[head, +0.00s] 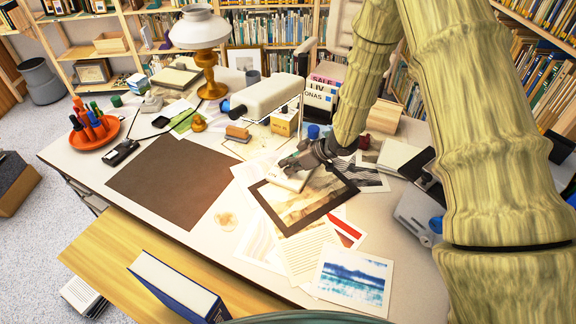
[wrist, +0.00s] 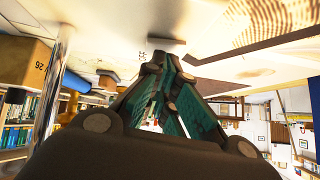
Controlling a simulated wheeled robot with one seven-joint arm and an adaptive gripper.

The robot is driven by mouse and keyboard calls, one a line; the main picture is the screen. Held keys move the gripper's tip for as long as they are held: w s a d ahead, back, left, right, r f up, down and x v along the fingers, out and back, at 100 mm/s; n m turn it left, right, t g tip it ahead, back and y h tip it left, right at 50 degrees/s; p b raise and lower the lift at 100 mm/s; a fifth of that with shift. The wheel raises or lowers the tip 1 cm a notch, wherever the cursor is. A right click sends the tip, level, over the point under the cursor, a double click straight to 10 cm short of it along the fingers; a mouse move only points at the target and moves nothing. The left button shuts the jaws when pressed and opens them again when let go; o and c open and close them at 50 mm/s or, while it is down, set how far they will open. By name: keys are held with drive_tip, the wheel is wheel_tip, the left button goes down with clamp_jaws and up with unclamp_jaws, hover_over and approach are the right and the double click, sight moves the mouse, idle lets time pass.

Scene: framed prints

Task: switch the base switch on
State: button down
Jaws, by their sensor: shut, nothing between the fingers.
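A white lamp with a long box-shaped head (head: 268,96) stands on the desk on a thin post. A pale flat block (head: 287,180), perhaps the lamp's base, lies below my gripper (head: 286,163) at the edge of the prints. My gripper is shut and empty, with its fingertips over or close to that block. In the wrist view the picture is upside down; the shut fingers (wrist: 161,62) point at a small pale block (wrist: 164,46). A chrome post (wrist: 50,95) stands at the left there. I cannot make out the switch itself, and contact is unclear.
Framed and loose prints (head: 306,197) lie around the gripper. A brown mat (head: 172,180) covers the desk's left middle. An orange tray (head: 95,134) of markers, a brass lamp (head: 209,75) and a box of records (head: 320,95) stand farther back.

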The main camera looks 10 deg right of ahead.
drive_tip(key=r+p, duration=0.3)
drive_tip(key=r, duration=0.1)
drive_tip(key=shift+s+a+p, duration=0.15)
drive_tip(key=shift+s+p, duration=0.05)
drive_tip(key=shift+p, duration=0.2)
drive_tip(key=shift+s+d+r+b, duration=0.2)
drive_tip(key=shift+d+b, duration=0.05)
drive_tip(key=shift+b, duration=0.05)
drive_tip(key=s+a+b+v, duration=0.1)
drive_tip(key=v, duration=0.8)
drive_tip(key=shift+s, duration=0.15)
